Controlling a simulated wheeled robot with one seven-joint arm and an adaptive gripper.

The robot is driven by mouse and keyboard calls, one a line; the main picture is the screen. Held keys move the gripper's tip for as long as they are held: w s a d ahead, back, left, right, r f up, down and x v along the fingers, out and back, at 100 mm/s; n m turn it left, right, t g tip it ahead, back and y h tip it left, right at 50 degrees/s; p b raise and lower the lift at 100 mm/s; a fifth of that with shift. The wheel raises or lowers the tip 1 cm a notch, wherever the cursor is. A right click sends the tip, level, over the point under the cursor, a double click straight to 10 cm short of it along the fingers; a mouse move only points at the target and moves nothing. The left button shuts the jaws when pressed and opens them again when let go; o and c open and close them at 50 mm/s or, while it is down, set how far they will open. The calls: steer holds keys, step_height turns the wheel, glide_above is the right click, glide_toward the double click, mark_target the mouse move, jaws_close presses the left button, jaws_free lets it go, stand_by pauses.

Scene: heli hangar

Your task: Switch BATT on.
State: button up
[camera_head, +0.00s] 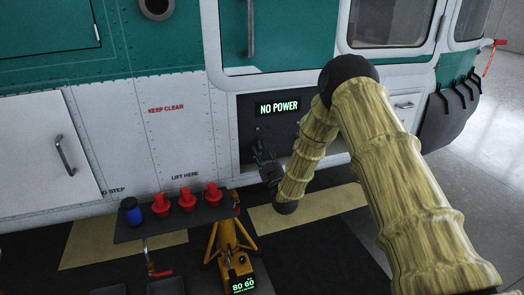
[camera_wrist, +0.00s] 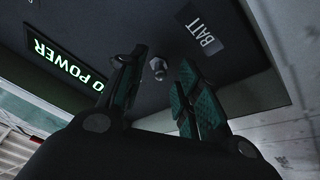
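The BATT label (camera_wrist: 207,36) is on a dark panel in the wrist view. A small metal toggle switch (camera_wrist: 157,66) stands out of the panel beside the label. My gripper (camera_wrist: 163,68) is open, with its teal-padded fingertips on either side of the toggle in the picture; I cannot tell whether either finger touches it. In the head view my gripper (camera_head: 268,170) is in front of the lower part of the panel (camera_head: 246,130), and I cannot make out the toggle there. The panel's lit display (camera_head: 279,107) reads NO POWER, and it also shows in the wrist view (camera_wrist: 66,64).
The panel is recessed in the white and green helicopter side (camera_head: 180,130). A dark tray (camera_head: 150,230) with several red plugs (camera_head: 187,199) and a blue can (camera_head: 131,211) is left of my gripper. A yellow jack (camera_head: 228,243) stands below. A door handle (camera_head: 65,155) protrudes at left.

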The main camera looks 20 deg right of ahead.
steer(key=shift+w, duration=0.25)
jaws_close()
